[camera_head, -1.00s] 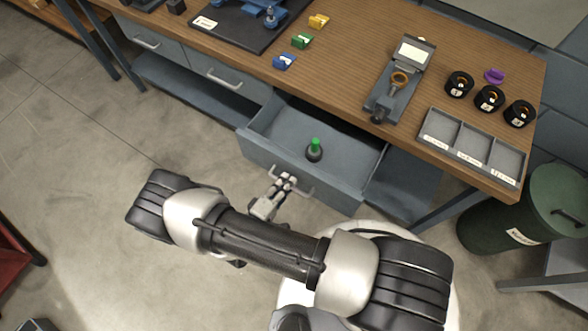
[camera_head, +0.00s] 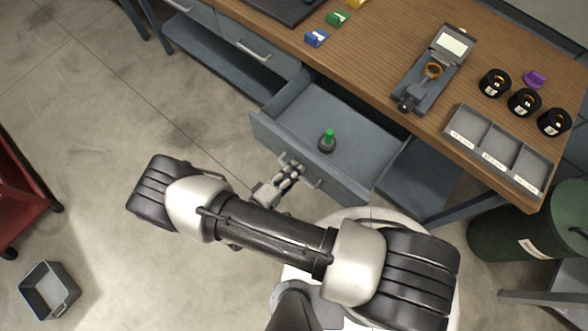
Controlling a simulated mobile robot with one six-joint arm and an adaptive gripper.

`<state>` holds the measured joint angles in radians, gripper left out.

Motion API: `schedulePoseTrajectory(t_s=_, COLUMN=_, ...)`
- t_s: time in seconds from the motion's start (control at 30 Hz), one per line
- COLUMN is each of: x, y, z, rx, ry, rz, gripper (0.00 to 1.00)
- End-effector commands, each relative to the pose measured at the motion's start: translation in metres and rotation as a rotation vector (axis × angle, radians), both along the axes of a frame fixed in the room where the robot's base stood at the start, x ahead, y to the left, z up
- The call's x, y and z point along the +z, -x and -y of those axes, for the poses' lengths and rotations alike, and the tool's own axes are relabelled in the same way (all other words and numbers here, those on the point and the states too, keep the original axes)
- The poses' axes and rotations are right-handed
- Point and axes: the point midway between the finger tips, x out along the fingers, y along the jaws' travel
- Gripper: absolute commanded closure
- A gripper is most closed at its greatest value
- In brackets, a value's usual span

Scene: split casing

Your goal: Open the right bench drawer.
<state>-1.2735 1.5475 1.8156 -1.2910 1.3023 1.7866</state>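The right bench drawer (camera_head: 312,158) is pulled well out from under the bench, with its grey inside in view. A small dark object with a green top (camera_head: 327,141) stands upright inside it. The drawer's bar handle (camera_head: 316,184) is on its front face. My gripper (camera_head: 291,172) is at the middle of this handle, its fingers closed around the bar. The fingertips are small in view and partly overlap the handle.
The wooden bench top (camera_head: 370,60) holds a grey fixture (camera_head: 436,72), several black rings and a three-part tray (camera_head: 497,150). A closed drawer (camera_head: 246,38) is to the left. A green bin (camera_head: 520,225) stands right; a grey bin (camera_head: 50,290) lies on open floor.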

Motion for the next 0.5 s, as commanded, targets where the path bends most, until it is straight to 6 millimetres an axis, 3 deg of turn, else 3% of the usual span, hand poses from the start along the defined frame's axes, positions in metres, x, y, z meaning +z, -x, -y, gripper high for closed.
schedulePoseTrajectory(t_s=0.5, x=0.0008, y=0.0072, z=-0.0057, rx=0.002, ry=-0.002, rz=-0.002, gripper=0.82)
